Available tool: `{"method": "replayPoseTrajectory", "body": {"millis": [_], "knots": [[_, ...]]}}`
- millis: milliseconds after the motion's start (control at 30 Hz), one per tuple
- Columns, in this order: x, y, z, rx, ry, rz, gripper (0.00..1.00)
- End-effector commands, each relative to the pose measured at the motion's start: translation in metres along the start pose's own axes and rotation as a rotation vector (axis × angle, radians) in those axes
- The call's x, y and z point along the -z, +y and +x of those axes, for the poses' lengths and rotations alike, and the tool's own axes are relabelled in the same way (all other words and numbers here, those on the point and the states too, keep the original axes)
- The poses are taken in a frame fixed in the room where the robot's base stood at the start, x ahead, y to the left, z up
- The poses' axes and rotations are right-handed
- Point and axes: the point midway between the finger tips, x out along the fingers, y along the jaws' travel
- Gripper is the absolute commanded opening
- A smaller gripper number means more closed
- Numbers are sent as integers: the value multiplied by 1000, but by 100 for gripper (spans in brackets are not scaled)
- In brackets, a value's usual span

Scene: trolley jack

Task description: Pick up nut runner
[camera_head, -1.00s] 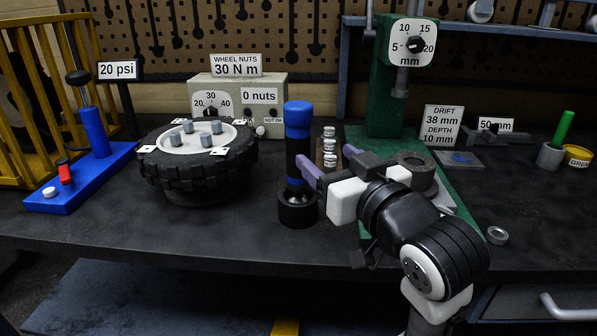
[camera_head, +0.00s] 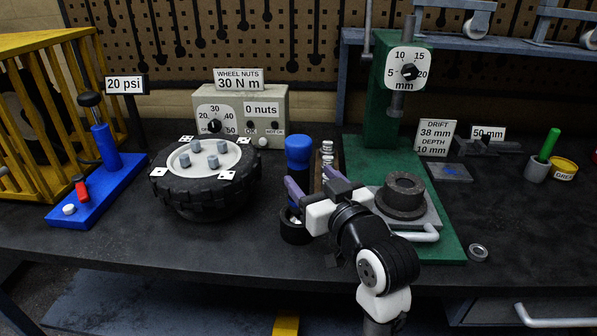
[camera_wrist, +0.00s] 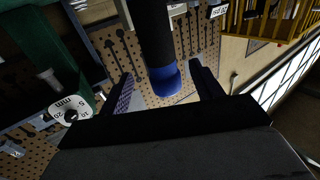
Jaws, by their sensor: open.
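The nut runner (camera_head: 299,152) stands upright on the bench, with a blue cap, a dark body and a wide black ring at its foot. My gripper (camera_head: 291,197) is at its lower body, coming from the front right, and hides part of it. In the wrist view the runner's blue end (camera_wrist: 165,81) and dark shaft show between my two spread fingers (camera_wrist: 163,90). A gap shows on each side of it there. The fingers are open; I cannot tell whether either one touches it.
A tyre (camera_head: 205,187) with several nuts lies left of the runner, before a grey torque box (camera_head: 270,110). A narrow rack of small silvery parts (camera_head: 327,160) stands close behind my gripper. The green press (camera_head: 380,150) with a dark ring-shaped part (camera_head: 404,197) is at right.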

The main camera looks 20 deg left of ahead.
Motion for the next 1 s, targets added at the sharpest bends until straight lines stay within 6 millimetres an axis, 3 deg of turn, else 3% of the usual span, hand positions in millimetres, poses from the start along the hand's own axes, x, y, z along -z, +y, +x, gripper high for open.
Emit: {"method": "replayPoseTrajectory", "body": {"millis": [100,333,633,933,1000], "knots": [[1,0,19,3,-2,1,65],[-1,0,35,2,-2,2,65],[-8,-1,76,1,-2,0,65],[-10,-1,81,0,1,-1,65],[-10,-1,81,0,1,-1,56]]}}
